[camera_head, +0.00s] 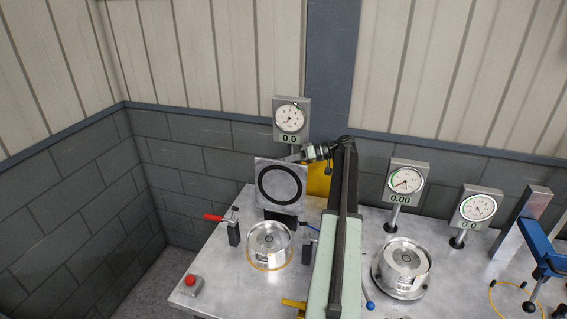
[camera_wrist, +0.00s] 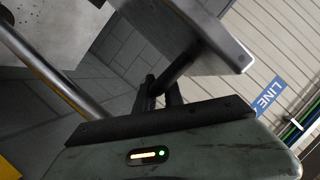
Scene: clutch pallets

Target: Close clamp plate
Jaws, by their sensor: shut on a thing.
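The clamp plate (camera_head: 297,172) is a square metal plate with a black ring on its face. It stands raised and nearly upright behind a round metal clutch part (camera_head: 270,240) on the bench. My gripper (camera_head: 302,155) is at the plate's top right edge. In the wrist view my gripper (camera_wrist: 160,97) is shut on a dark handle bar (camera_wrist: 178,68) that runs up to the grey plate (camera_wrist: 195,40). The grip contact is partly hidden by my gripper body.
The metal bench (camera_head: 215,262) holds a red-handled lever (camera_head: 217,218) and a red button box (camera_head: 190,284). A dial gauge (camera_head: 291,119) reading 0.0 stands behind the plate. A second clutch part (camera_head: 403,265) and more gauges stand at right. A wall closes the left side.

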